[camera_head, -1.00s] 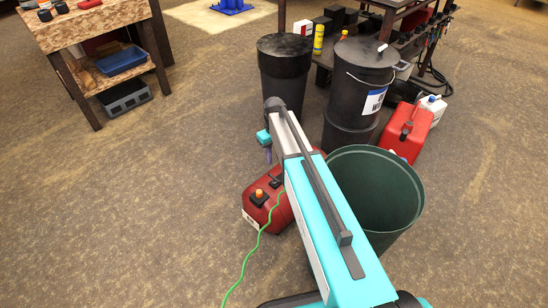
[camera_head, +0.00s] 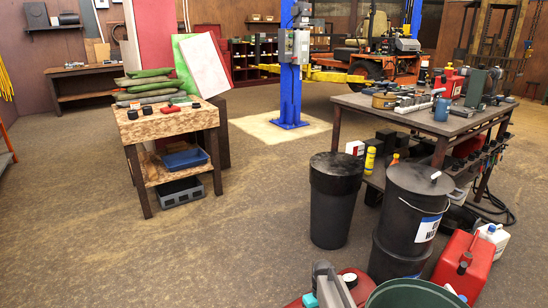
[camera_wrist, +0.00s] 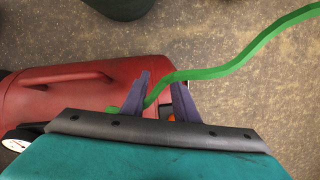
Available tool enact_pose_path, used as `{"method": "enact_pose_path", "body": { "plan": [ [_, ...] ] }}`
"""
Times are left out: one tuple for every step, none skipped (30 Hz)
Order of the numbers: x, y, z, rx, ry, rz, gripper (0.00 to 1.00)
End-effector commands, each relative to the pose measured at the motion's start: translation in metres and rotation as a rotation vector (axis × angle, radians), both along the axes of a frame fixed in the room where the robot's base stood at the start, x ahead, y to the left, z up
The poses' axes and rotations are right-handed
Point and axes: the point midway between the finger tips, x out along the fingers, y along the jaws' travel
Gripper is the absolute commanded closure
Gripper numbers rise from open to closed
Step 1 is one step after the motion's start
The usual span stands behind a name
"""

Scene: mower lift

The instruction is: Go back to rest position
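My gripper (camera_wrist: 162,80) shows in the wrist view with two purple-grey fingers standing apart, so it is open. A green cord (camera_wrist: 225,70) passes at the fingers; it looks ungripped, though part of it is hidden by them. A red rounded machine (camera_wrist: 45,95) lies below, close to the fingers, with a bit of orange knob showing between them. In the head view only the end of my arm shows at the bottom edge, beside the red machine (camera_head: 350,278). The fingers are out of sight there.
A green bin (camera_head: 415,294), two black bins (camera_head: 335,195) (camera_head: 400,220) and a red fuel can (camera_head: 463,262) stand close around the arm. A loaded workbench (camera_head: 430,120) is behind them. A wooden table (camera_head: 165,122) stands at left. The floor at lower left is clear.

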Motion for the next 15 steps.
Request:
{"method": "enact_pose_path", "body": {
  "plan": [
    [-0.020,0.000,-0.011,-0.001,0.021,-0.003,0.73],
    [-0.029,-0.001,-0.018,-0.003,0.032,-0.005,0.73],
    [-0.041,-0.001,-0.025,-0.004,0.045,-0.007,0.73],
    [-0.050,-0.001,-0.031,-0.004,0.056,-0.009,0.73],
    [-0.059,-0.001,-0.037,-0.006,0.064,-0.012,0.73],
    [-0.071,-0.001,-0.044,-0.008,0.077,-0.017,0.73],
    [-0.080,-0.002,-0.049,-0.010,0.086,-0.021,0.73],
    [-0.090,-0.002,-0.054,-0.011,0.095,-0.025,0.73],
    [-0.102,-0.002,-0.060,-0.014,0.107,-0.030,0.73],
    [-0.112,-0.002,-0.065,-0.015,0.116,-0.034,0.73],
    [-0.121,-0.002,-0.069,-0.017,0.125,-0.039,0.73],
    [-0.134,-0.003,-0.075,-0.019,0.136,-0.045,0.73],
    [-0.143,-0.003,-0.079,-0.022,0.145,-0.049,0.73],
    [-0.152,-0.003,-0.082,-0.024,0.151,-0.055,0.73],
    [-0.165,-0.003,-0.087,-0.028,0.161,-0.062,0.73]
  ]
}}
